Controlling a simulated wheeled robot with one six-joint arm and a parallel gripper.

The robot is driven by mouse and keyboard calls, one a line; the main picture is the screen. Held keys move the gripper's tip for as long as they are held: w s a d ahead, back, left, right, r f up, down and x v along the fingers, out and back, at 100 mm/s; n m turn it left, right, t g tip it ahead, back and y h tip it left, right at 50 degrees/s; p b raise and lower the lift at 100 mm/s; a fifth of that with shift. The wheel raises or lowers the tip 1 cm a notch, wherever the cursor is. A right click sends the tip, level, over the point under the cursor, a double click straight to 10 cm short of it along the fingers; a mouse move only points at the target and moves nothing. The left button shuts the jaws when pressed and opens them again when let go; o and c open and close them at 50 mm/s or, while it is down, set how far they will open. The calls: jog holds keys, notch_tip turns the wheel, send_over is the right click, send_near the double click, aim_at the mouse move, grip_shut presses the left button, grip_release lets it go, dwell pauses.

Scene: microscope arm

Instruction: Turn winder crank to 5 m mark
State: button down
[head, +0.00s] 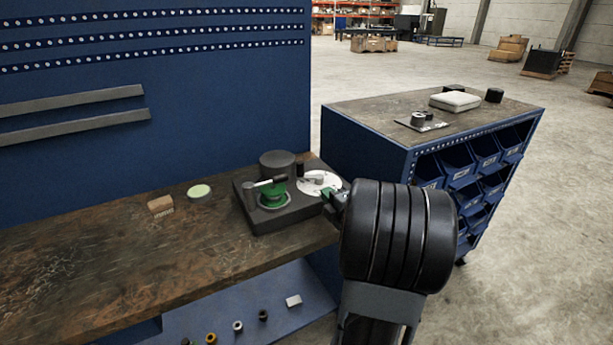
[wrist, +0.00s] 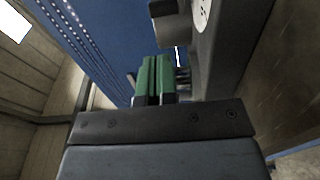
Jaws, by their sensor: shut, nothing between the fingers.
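The winder (head: 285,215) is a dark box on the wooden bench. The dial's marks are too small to read. My gripper (head: 333,199) is at the winder's right end, beside the dial; my wrist hides part of this area. In the wrist view my gripper's green fingers (wrist: 153,76) are shut together with nothing between them. The dial (wrist: 200,12) and the winder's side (wrist: 228,45) show there at the upper right.
The bench top (head: 100,255) is mostly clear left of the winder. A small tan block (head: 160,204) and a pale green disc (head: 199,192) lie there. A blue cabinet (head: 365,150) stands to the right. A blue panel (head: 200,110) rises behind the bench.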

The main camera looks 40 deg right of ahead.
aim_at(303, 169)
jog(key=w, duration=0.4)
jog(key=w+d+p, duration=0.1)
jog(key=w, duration=0.7)
jog(key=shift+w+d, duration=0.35)
jog(key=shift+w+f+b, duration=0.25)
jog(key=shift+w+b, duration=0.1)
jog(key=shift+b, duration=0.3)
jog(key=shift+w+d+b, duration=0.15)
jog(key=shift+w+b, duration=0.05)
jog(key=shift+b, duration=0.15)
jog(key=shift+w+r, duration=0.1)
jog(key=shift+r, duration=0.1)
